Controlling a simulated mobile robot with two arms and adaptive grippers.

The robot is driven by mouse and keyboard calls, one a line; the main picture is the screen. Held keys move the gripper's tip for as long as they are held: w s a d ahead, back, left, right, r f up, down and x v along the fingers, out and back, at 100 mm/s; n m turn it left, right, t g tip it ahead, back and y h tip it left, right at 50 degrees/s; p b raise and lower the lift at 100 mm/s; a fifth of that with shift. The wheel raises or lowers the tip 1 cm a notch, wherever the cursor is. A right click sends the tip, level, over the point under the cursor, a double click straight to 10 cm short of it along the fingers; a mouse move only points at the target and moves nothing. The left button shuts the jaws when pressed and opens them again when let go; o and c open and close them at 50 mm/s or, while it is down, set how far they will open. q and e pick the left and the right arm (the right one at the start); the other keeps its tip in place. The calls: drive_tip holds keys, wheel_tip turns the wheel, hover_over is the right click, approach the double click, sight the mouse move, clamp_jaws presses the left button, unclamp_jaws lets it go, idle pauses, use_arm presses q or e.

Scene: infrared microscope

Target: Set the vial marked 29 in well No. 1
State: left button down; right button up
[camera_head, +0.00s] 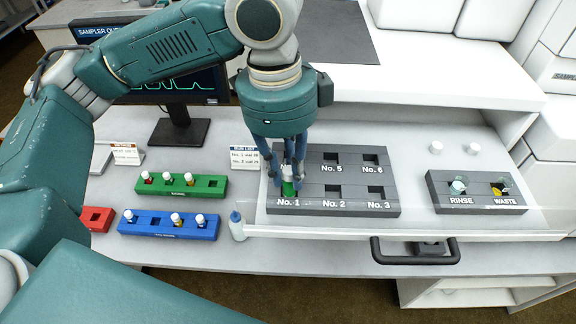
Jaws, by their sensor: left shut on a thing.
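My left gripper (290,172) points down over the front left of the grey well tray (310,205). It is shut on a vial with a green body (288,188). The vial is at well No. 1, just behind the "No. 1" label. I cannot tell how deep it sits in the well, and no number on it can be read. Wells No. 2, No. 3, No. 5 and No. 6 look empty. The back left well is hidden by the gripper. My right gripper is not in view.
A small bottle (237,227) stands left of the tray. The rinse and waste block (474,191) is at right. A dark handle (415,257) is in front.

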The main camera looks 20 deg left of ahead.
use_arm(q)
drive_tip(key=shift+f, duration=0.65)
drive_tip(key=c, duration=1.1)
unclamp_jaws()
drive_tip(key=shift+r, duration=0.1)
wheel_tip(320, 180, up, 2)
drive_tip(key=p, duration=0.3)
drive_tip(key=shift+r, duration=0.15)
drive_tip(key=shift+r+p, duration=0.9)
drive_tip(key=shift+p, duration=0.05)
drive_tip(key=shift+r, duration=0.85)
